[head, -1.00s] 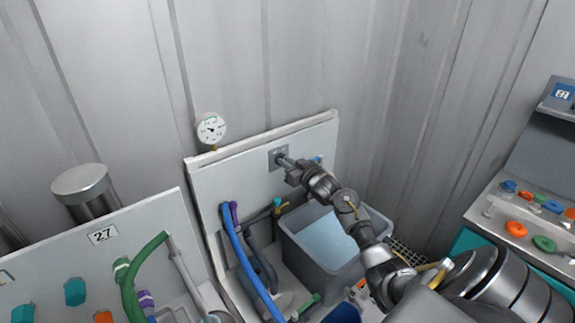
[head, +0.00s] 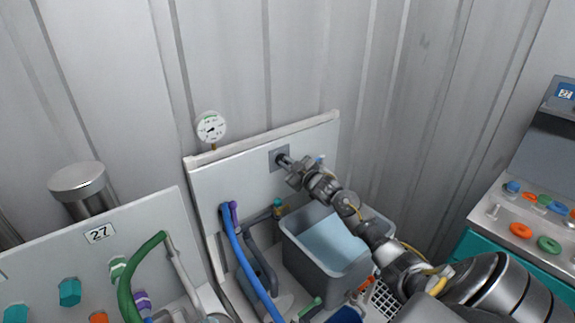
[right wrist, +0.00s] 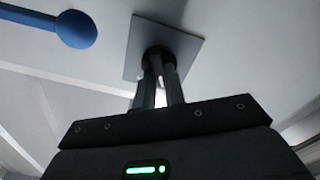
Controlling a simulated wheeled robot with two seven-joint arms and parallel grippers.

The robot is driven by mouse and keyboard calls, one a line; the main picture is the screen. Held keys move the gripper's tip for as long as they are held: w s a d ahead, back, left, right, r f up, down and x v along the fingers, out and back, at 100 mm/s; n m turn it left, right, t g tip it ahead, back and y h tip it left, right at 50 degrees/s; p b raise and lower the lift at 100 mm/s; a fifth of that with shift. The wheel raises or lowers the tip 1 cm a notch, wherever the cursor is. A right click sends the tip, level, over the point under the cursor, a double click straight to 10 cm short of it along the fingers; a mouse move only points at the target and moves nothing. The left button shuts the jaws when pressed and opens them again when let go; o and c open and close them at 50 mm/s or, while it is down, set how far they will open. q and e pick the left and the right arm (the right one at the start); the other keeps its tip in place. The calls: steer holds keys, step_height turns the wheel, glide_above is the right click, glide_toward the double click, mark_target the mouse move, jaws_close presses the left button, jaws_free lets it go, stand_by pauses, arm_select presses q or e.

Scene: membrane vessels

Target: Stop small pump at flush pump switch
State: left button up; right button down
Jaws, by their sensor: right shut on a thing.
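The flush pump switch is a dark knob on a square grey plate (head: 279,158) on the upright white panel (head: 235,180). In the right wrist view the switch plate (right wrist: 190,55) shows with the round dark knob (right wrist: 157,58) at its middle. My right gripper (head: 287,163) is at the switch, its fingers (right wrist: 158,90) shut on the knob. The fingers hide part of the knob, so I cannot read its position. A round white gauge (head: 211,128) stands at the panel's top left edge, its needle visible. My left gripper is not in view.
A grey tub (head: 330,245) with pale blue liquid stands below my right arm. A blue hose (head: 238,258) runs down the panel. A blue-ended part (right wrist: 75,28) sits beside the switch plate. A console with coloured buttons (head: 535,220) is at the right.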

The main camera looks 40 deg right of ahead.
stand_by(0.3)
steer(key=c, duration=1.5)
jaws_free()
steer(key=shift+o, duration=0.2)
steer(key=s+b, duration=0.2)
steer(key=s, duration=0.9)
steer(key=shift+w+a, duration=0.1)
